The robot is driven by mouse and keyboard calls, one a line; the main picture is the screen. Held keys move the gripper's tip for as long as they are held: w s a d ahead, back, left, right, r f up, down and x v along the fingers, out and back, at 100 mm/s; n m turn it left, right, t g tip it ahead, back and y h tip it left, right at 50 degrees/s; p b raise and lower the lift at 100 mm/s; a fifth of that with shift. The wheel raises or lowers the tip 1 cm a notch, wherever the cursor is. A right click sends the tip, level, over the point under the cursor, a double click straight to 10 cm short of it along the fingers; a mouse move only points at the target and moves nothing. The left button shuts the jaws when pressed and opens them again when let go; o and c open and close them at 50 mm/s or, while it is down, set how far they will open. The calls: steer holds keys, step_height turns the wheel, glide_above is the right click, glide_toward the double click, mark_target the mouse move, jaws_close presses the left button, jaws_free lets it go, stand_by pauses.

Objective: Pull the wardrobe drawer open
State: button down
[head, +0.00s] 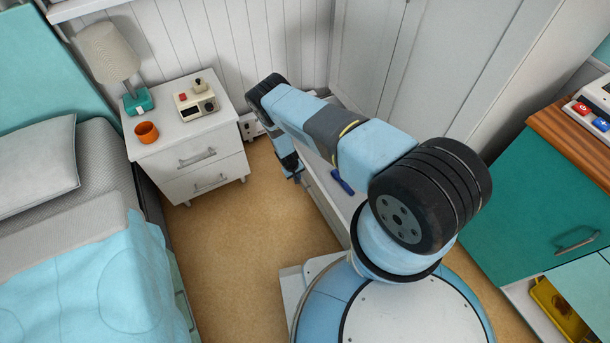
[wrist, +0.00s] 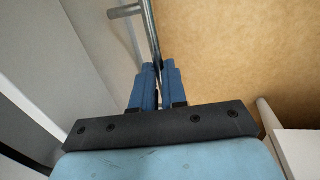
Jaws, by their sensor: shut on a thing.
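The tall white wardrobe (head: 378,45) stands at the back, partly behind my arm. Its low drawer (head: 322,200) appears to stand out from the wardrobe, with a pale inside partly in view and a small dark blue thing (head: 342,182) showing there. In the wrist view the drawer's grey front (wrist: 92,60) is on the left, with a metal bar handle (wrist: 150,32) on it. My gripper (wrist: 160,68) is shut on this handle, the bar running between its blue fingers. In the head view my gripper (head: 296,176) is low beside the drawer front, small and partly hidden.
A bed (head: 70,200) fills the left. Teal cabinets (head: 540,190) stand right. Bare floor (head: 235,240) lies between bed and drawer.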

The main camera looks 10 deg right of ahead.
steer(key=shift+w+a+r, duration=0.1)
steer(key=shift+w+a, duration=0.2)
steer(key=shift+w+d, duration=0.1)
steer(key=c, duration=1.5)
jaws_free()
steer(key=o, duration=0.3)
steer(key=shift+s+d, duration=0.15)
steer(key=shift+s, duration=0.05)
steer(key=shift+o, duration=0.2)
step_height(320, 180, up, 13)
steer(key=a, duration=0.2)
steer(key=shift+s+a+r, duration=0.15)
steer(key=shift+s+a, duration=0.15)
steer(key=shift+s, duration=0.1)
